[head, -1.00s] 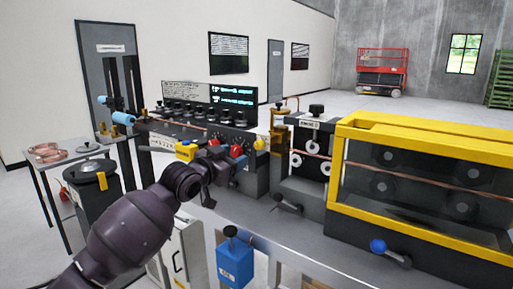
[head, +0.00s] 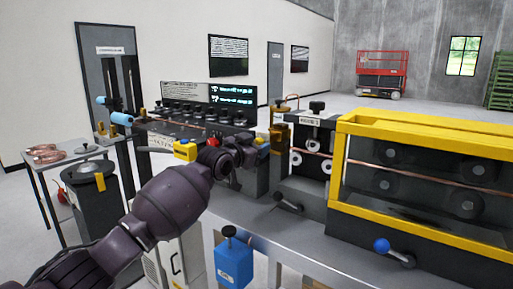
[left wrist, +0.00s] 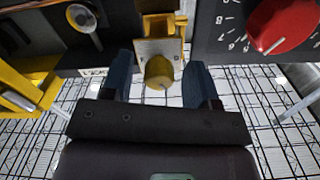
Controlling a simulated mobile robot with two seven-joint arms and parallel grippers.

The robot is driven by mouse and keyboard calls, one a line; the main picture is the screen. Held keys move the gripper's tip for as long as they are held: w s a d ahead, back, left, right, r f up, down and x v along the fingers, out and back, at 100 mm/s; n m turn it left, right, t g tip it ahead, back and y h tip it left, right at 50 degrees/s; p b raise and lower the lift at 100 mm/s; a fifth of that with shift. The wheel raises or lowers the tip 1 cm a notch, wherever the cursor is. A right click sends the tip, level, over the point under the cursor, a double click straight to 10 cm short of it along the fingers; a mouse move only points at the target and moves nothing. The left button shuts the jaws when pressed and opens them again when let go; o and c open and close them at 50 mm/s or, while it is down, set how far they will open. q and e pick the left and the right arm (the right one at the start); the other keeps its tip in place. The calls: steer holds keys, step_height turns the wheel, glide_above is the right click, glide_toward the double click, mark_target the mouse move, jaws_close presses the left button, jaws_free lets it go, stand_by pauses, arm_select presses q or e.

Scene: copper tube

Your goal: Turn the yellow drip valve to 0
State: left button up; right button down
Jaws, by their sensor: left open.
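The yellow drip valve (left wrist: 159,72) is a round knob with a pale pointer line, below a small metal plate with a yellow fitting in the left wrist view. My left gripper (left wrist: 160,85) is open, with one dark blue finger on each side of the knob. I cannot tell whether a finger touches it. In the head view my left arm reaches to the machine, and its gripper (head: 252,147) is partly hidden at the panel, near the valve (head: 262,139). My right gripper is not in view.
A red dial (left wrist: 283,27) with numbers is right of the valve. A yellow box (head: 185,150) sits left of the gripper. The yellow-framed machine (head: 430,226) stands right, and a blue box (head: 234,265) hangs in front of the bench. A side table (head: 50,162) stands left.

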arm_select(q)
steer(key=shift+w+d, duration=0.15)
steer(key=c, duration=0.8)
steer(key=shift+c, duration=0.6)
